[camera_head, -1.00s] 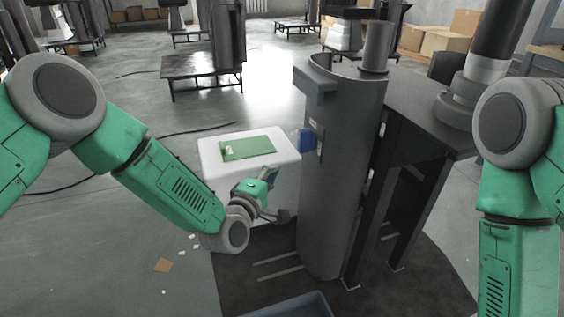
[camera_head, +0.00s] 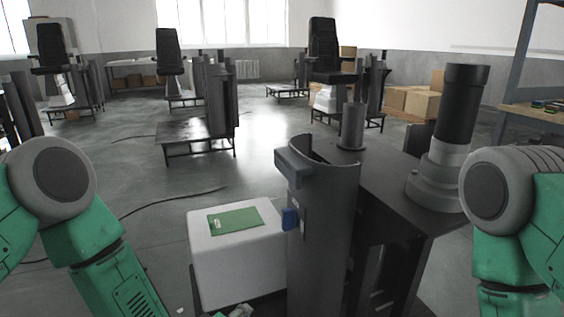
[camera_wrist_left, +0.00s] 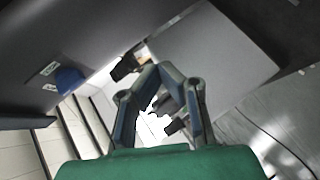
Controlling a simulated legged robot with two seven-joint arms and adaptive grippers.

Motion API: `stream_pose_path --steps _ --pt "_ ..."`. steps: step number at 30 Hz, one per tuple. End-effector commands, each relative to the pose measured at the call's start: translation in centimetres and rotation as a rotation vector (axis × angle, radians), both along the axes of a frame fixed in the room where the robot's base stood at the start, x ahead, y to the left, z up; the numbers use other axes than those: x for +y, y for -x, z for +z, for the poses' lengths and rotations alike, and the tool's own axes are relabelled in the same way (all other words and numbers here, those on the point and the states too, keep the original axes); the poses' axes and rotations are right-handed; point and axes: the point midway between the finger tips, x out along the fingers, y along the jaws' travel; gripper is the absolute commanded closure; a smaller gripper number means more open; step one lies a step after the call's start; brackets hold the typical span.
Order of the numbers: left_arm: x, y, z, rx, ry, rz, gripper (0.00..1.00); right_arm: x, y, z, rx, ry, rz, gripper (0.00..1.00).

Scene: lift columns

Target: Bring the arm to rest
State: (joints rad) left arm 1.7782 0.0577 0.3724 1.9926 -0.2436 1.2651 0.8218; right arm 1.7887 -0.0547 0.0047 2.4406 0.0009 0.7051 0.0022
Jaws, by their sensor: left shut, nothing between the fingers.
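My left arm (camera_head: 98,262) comes in green and grey at the lower left of the head view and runs down out of the bottom edge. My left gripper is mostly cut off at the bottom edge there, in front of the white box (camera_head: 238,262). In the left wrist view, the left gripper (camera_wrist_left: 158,78) shows its blue-grey fingers drawn together, shut and empty. My right arm (camera_head: 515,235) hangs at the right edge of the head view. Its gripper is out of view.
A dark grey curved column housing (camera_head: 322,240) stands just right of the white box, with a blue part (camera_head: 290,219) on its side. A green sheet (camera_head: 234,220) lies on the box. A dark table (camera_head: 385,190) stands behind the housing. Open floor lies left of the box.

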Motion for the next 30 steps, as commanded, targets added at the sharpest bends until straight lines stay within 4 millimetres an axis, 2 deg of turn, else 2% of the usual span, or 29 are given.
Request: stream_pose_path --steps 1,3,5,6,9,12,15,18,20,30 --pt "1.4 3.1 -1.0 0.079 -0.132 -0.057 1.00 0.0 0.0 1.7 0.000 0.000 -0.001 0.60" --pt "3.9 7.6 -3.1 0.188 -0.317 -0.150 1.00 0.0 0.0 2.9 -0.001 0.000 -0.001 0.60" --pt "6.3 11.4 -4.3 0.280 -0.462 -0.236 1.00 0.0 -0.1 3.8 -0.001 0.000 -0.001 0.60" --pt "8.0 14.0 -4.9 0.340 -0.549 -0.295 1.00 0.0 -0.1 4.3 -0.001 0.000 -0.001 0.60" --pt "12.1 20.0 -5.2 0.479 -0.729 -0.441 1.00 0.0 -0.1 5.6 -0.001 0.000 0.000 0.60" --pt "15.3 24.8 -4.5 0.595 -0.853 -0.566 1.00 0.0 -0.1 6.5 -0.001 0.000 0.000 0.60" --pt "17.5 28.1 -3.6 0.676 -0.929 -0.657 1.00 0.0 -0.1 7.1 -0.001 0.000 0.000 0.60" --pt "18.6 29.9 -3.0 0.723 -0.967 -0.708 1.00 0.0 -0.1 7.3 0.000 0.000 0.000 0.60" --pt "18.9 30.5 -2.8 0.737 -0.977 -0.723 1.00 0.0 -0.1 7.4 -0.001 0.000 0.000 0.60" --pt "19.1 30.6 -3.0 0.738 -0.976 -0.729 1.00 0.0 0.0 7.3 0.000 0.000 0.000 0.60"
